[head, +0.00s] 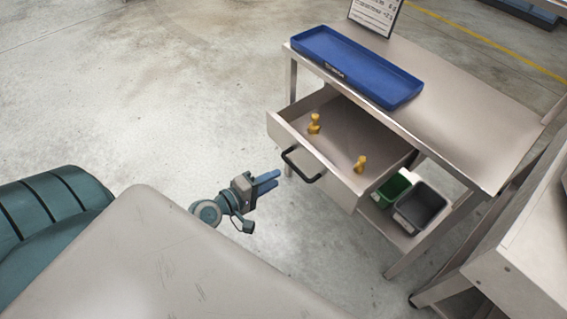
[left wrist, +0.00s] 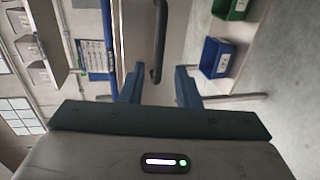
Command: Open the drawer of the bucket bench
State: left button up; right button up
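The bucket bench (head: 455,115) is a pale metal table with a drawer (head: 285,132) under its top. The drawer stands pulled well out, its inside showing, with two yellow knob-shaped objects (head: 314,123) in it. Its black bar handle (head: 302,174) is on the drawer front. My left gripper (head: 277,179) is just in front of the handle, apart from it, with blue fingers. In the left wrist view the fingers (left wrist: 160,72) are spread and empty, and the dark handle (left wrist: 158,40) lies ahead between them. My right gripper is out of view.
A blue tray (head: 355,66) and a sign (head: 375,14) are on the bench top. A green bin (head: 391,188) and a grey bin (head: 420,207) sit on the lower shelf. Another metal table (head: 520,255) stands at the right. The floor left of the drawer is clear.

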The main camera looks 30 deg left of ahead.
pick_arm(q)
jog(key=shift+v, duration=1.05)
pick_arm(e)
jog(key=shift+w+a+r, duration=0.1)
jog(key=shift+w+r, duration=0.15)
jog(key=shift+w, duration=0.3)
pick_arm(q)
jog(key=shift+f, duration=0.1)
jog(key=s+a+f+m+g+y, duration=0.1)
jog(key=s+a+f+m+g, duration=0.1)
jog(key=f, duration=0.7)
jog(key=s+a+f+m+g+y, duration=0.2)
jog(key=f, duration=0.7)
jog(key=s+a+f+m+g+y, duration=0.1)
jog(key=s+f+m+g, duration=0.1)
jog(key=f, duration=0.8)
jog(key=s+d+f+m+g+y, duration=0.2)
jog(key=s+f+m+g, duration=0.5)
jog(key=s+f, duration=1.2)
jog(key=shift+s+d+f+m, duration=0.35)
jog(key=shift+s+m, duration=0.2)
jog(key=shift+m, duration=0.15)
